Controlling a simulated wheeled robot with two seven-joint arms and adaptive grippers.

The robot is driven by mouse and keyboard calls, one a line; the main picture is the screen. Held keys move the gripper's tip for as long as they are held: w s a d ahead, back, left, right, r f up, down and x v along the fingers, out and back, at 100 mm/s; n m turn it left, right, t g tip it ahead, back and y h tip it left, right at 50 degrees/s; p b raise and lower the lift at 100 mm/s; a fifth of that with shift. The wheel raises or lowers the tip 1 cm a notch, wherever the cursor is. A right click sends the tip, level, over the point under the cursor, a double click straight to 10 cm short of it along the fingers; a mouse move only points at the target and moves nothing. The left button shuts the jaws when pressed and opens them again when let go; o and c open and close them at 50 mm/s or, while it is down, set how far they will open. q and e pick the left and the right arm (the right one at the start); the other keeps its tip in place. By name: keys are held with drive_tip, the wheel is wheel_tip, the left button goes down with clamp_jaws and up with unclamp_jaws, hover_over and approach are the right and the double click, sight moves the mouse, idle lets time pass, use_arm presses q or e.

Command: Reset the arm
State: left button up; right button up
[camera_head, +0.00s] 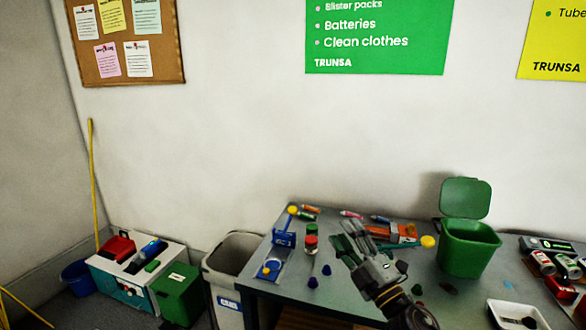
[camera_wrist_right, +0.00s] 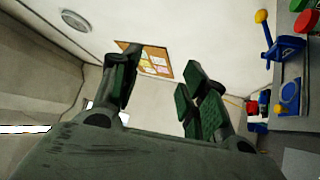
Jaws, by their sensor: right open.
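My right gripper (camera_head: 350,238) is in the head view, raised over the grey table (camera_head: 325,297), with its arm coming in from the bottom. Its dark fingers point up and to the left. In the right wrist view the two green-padded fingers (camera_wrist_right: 160,88) are spread apart with nothing between them, so it is open and empty. Wall and a cork board show beyond the fingers there. My left gripper shows in neither view.
On the table are a blue stand (camera_head: 277,262), a red-capped jar (camera_head: 311,243), an open green bin (camera_head: 468,248) and a white tray (camera_head: 515,315). Cans (camera_head: 542,263) lie at right. A grey bin (camera_head: 227,265) and a green box (camera_head: 180,293) stand left of the table.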

drive_tip(key=s+d+f+m+g+h, duration=0.3)
drive_tip(key=d+f+m+h, duration=0.3)
drive_tip(key=f+m, duration=0.3)
drive_tip(key=s+d+f+m+g+h, duration=0.35)
drive_tip(key=d+f+m+h, duration=0.2)
drive_tip(key=f, duration=0.45)
drive_tip(key=s+a+f+m+g+y, duration=0.2)
drive_tip(key=s+f+m+g, duration=0.2)
drive_tip(key=s+f+g, duration=0.9)
drive_tip(key=s+d+f+t, duration=0.1)
drive_tip(key=s+f, duration=0.3)
drive_tip(key=f, duration=1.2)
drive_tip(key=s+f+t, duration=0.1)
drive_tip(key=s+f, duration=0.2)
drive_tip(key=f, duration=1.4)
drive_tip(key=s+d+f, duration=0.3)
drive_tip(key=s+f, duration=0.7)
drive_tip(key=s, duration=0.1)
drive_tip(key=s+d+f, duration=0.3)
drive_tip(key=s+f, duration=0.7)
drive_tip(key=shift+s+d+f+n+g, duration=0.25)
drive_tip(key=shift+s+d+n+g, duration=0.1)
drive_tip(key=shift+s+g, duration=0.1)
